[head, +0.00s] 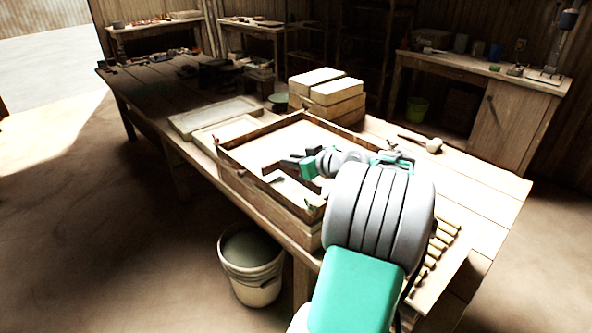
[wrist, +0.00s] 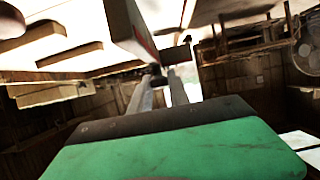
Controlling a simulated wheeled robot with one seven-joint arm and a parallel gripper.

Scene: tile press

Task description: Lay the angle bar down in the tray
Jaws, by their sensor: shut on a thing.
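My gripper (head: 298,165) is over the near right part of a wood-walled box (head: 235,171) with a pale inside, on the workbench. A shallow pale tray (head: 182,130) lies flat on the bench, beyond the box to the left.
Stacked pale blocks (head: 338,108) stand behind the box. A mallet (head: 432,145) lies on the bench to the right, and a row of wooden slats (head: 440,240) lies near my arm. A bucket (head: 252,284) stands on the floor in front. The bench's right end is mostly clear.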

